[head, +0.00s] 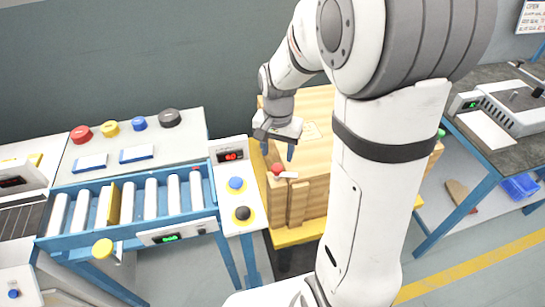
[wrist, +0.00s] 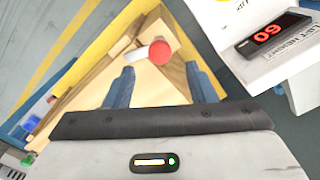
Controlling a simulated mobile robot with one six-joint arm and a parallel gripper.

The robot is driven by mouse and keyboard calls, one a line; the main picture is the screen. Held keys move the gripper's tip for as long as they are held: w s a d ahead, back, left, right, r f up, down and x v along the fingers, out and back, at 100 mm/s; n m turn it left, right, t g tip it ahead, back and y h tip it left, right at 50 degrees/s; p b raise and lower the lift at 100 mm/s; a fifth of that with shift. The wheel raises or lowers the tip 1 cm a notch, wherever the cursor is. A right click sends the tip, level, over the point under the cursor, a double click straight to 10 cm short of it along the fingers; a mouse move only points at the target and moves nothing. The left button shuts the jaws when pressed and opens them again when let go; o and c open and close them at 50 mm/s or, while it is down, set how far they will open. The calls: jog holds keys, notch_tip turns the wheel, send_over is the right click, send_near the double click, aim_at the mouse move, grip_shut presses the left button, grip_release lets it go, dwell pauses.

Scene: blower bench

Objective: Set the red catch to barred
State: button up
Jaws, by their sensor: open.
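The red catch (head: 278,169) is a round red knob with a short white bar, on the wooden crate (head: 313,200) near its top front edge. In the wrist view the red knob (wrist: 160,52) shows ahead of my fingers, with the white bar (wrist: 136,55) pointing left from it. My gripper (head: 278,146) is just above the catch in the head view. Its blue fingers (wrist: 163,88) are open, apart from the catch, with nothing between them. Which setting the bar points at cannot be read.
The crate stands on a yellow platform (head: 296,236). A control post (head: 232,150) with a red "60" display, a blue button and a black knob stands left of it. A roller conveyor (head: 132,205) lies further left. A dark-topped bench (head: 508,140) is at right.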

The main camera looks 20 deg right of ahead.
aim_at(277, 166)
notch_tip(277, 166, down, 5)
jog(key=shift+f, duration=0.2)
jog(key=c, duration=1)
jog(key=shift+n+b, duration=0.5)
jog(key=shift+n, duration=1.6)
jog(key=o, duration=1)
